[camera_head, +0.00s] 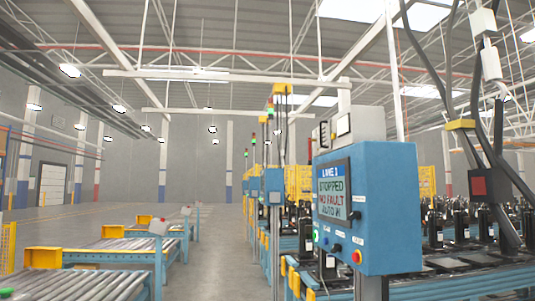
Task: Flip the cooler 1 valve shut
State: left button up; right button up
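I cannot make out a cooler or a valve marked as cooler 1 in the head view. A blue control box (380,210) stands close on the right. Neither of my grippers shows in this view.
Roller conveyors (75,284) with yellow end pieces run along the left. A grey floor aisle (222,245) lies open in the middle. Black units (461,222) stand in rows behind the box. Dark cables and a red-faced box (479,187) hang at right.

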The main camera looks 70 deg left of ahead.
aim_at(310, 140)
jog(key=i+j+u, duration=0.15)
jog(key=j+u, duration=0.2)
jog(key=i+j+u, duration=0.2)
jog(key=j+u, duration=0.2)
jog(key=i+j+u, duration=0.2)
jog(key=j+u, duration=0.15)
jog(key=i+j+u, duration=0.4)
jog(key=i+j, duration=0.7)
jog(key=i, duration=0.25)
jog(key=k+u, duration=0.05)
